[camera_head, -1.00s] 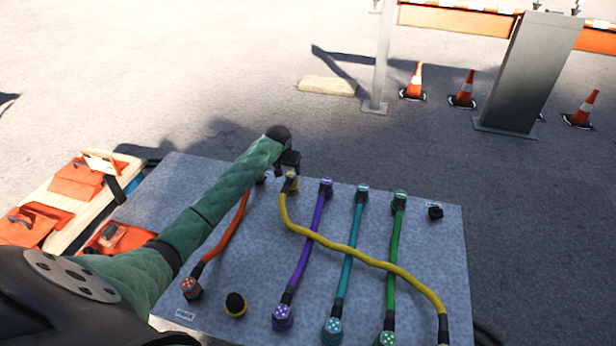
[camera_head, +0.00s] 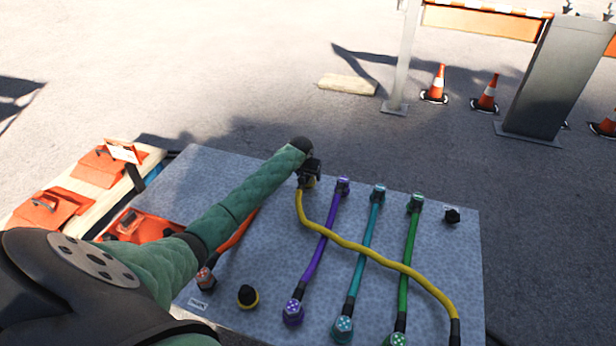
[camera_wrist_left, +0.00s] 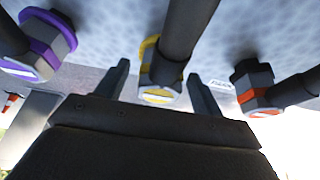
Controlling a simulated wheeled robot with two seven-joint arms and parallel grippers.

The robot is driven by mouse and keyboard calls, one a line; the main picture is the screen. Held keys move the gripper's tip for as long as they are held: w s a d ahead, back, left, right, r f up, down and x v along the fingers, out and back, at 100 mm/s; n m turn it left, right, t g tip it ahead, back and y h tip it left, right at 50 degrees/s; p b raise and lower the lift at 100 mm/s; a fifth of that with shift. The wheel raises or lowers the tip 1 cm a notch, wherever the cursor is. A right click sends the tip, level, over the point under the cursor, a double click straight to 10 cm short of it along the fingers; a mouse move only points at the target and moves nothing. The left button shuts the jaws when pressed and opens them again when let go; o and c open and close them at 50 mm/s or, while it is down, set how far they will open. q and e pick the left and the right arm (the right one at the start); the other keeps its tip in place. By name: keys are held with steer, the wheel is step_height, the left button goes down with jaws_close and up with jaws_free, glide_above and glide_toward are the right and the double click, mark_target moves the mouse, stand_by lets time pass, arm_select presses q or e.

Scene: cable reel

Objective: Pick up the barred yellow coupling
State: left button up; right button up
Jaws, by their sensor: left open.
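The barred yellow coupling (camera_wrist_left: 160,94) shows in the left wrist view with a pale bar on its end face. It sits at the far end of the yellow cable (camera_head: 350,247) on the grey panel. My left gripper (camera_wrist_left: 160,85) is open, with one finger on each side of the coupling; I cannot tell whether they touch it. In the head view my left gripper (camera_head: 308,172) covers most of this coupling. My right gripper does not show.
Purple (camera_head: 342,185), teal (camera_head: 378,191) and green (camera_head: 416,202) couplings stand to the right along the panel (camera_head: 262,200). An orange coupling (camera_wrist_left: 254,88) stands beside in the left wrist view. A black-yellow cap (camera_head: 248,296) sits near the panel's front.

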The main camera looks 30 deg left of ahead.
arm_select(q)
steer(key=shift+c, duration=0.5)
steer(key=c, duration=1.1)
